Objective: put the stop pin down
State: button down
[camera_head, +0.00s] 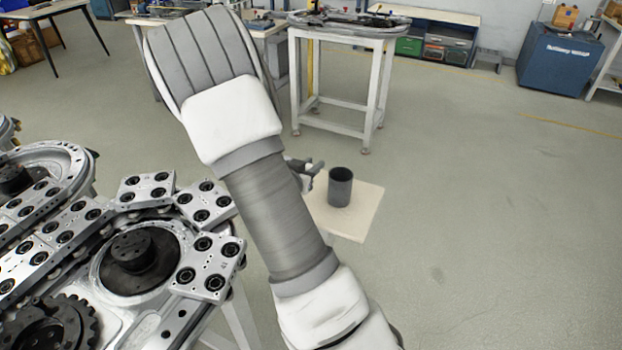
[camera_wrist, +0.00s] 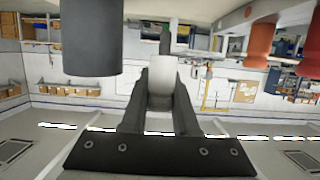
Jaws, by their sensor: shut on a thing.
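My gripper (camera_wrist: 162,92) is shut on the stop pin (camera_wrist: 161,76), a short pale grey cylinder between the two dark fingers in the wrist view. In the head view my gripper (camera_head: 312,172) shows partly behind my arm, left of a dark grey open cup (camera_head: 340,187). The cup also shows large and close in the wrist view (camera_wrist: 91,38), apart from the fingers. The cup stands upright on a small pale table (camera_head: 362,209). My arm hides the pin and the table's left part in the head view.
Two orange-red cylinders (camera_wrist: 262,40) (camera_wrist: 312,50) show in the wrist view, which looks upside down. The metal ring track (camera_head: 130,260) with bolted plates fills the lower left. Bare tabletop lies right of the cup. A white-framed table (camera_head: 340,85) stands behind.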

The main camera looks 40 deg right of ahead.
jog(key=shift+w+d+f, duration=0.1)
jog(key=shift+w+f, duration=0.3)
jog(key=shift+f+b, duration=0.4)
jog(key=shift+f, duration=1.4)
jog(key=shift+f, duration=0.1)
jog(key=shift+f, duration=0.15)
jog(key=c, duration=0.7)
grip_release()
jog(key=shift+r, duration=0.2)
